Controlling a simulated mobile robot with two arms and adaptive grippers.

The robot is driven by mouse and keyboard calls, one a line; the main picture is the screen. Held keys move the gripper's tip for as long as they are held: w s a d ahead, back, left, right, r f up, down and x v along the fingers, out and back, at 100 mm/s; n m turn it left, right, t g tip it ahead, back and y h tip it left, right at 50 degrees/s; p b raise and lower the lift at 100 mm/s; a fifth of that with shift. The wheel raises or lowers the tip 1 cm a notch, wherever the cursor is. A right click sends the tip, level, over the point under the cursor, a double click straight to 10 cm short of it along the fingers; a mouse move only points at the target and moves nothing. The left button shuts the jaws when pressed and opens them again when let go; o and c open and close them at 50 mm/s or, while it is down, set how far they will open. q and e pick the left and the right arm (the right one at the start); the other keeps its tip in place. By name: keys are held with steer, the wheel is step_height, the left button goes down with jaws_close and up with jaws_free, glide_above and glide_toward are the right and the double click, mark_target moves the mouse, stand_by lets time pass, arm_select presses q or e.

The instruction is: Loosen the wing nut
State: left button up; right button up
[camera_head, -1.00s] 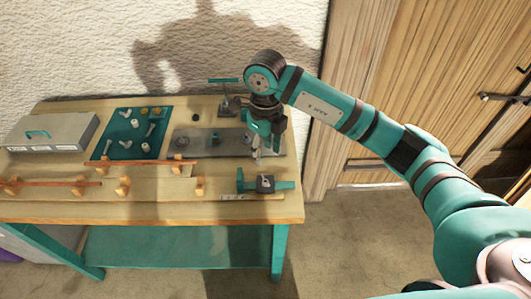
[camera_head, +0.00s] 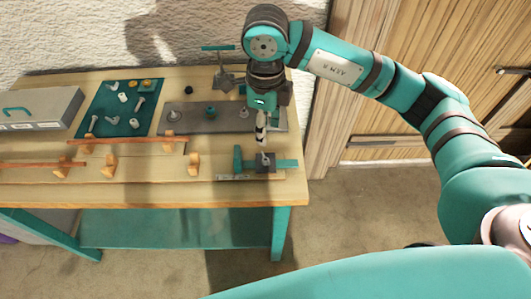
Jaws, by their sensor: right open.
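My right gripper (camera_head: 261,135) hangs pointing down near the right front edge of a grey metal plate (camera_head: 195,123) on the workbench. Its fingers are narrow and small in the picture; nothing shows between them. A teal clamp with a dark block (camera_head: 266,162) lies just in front of the fingertips, which seem apart from it. A post with a round base (camera_head: 174,115) and a dark knob (camera_head: 211,112) stand on the plate. I cannot make out for sure which part is the wing nut; the gripper hides part of the plate's right end. My left gripper is not in view.
A teal mat (camera_head: 105,125) holds several bolts and small fittings. A grey box (camera_head: 40,107) stands at the left. Orange laths (camera_head: 125,141) rest on wooden blocks at the front left. A teal stand (camera_head: 222,72) rises behind the plate. The bench front (camera_head: 140,195) is clear.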

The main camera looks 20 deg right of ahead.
glide_above(265, 159)
step_height(265, 159, down, 4)
steer(key=shift+s+f+p, duration=0.1)
steer(key=shift+f+p, duration=0.05)
steer(key=shift+p, duration=0.2)
step_height(265, 159, down, 7)
steer(key=shift+r+p, duration=0.1)
steer(key=shift+p, duration=0.5)
steer(key=shift+f, duration=0.45)
steer(key=shift+c, duration=0.3)
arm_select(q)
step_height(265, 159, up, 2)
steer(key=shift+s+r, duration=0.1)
arm_select(e)
jaws_close()
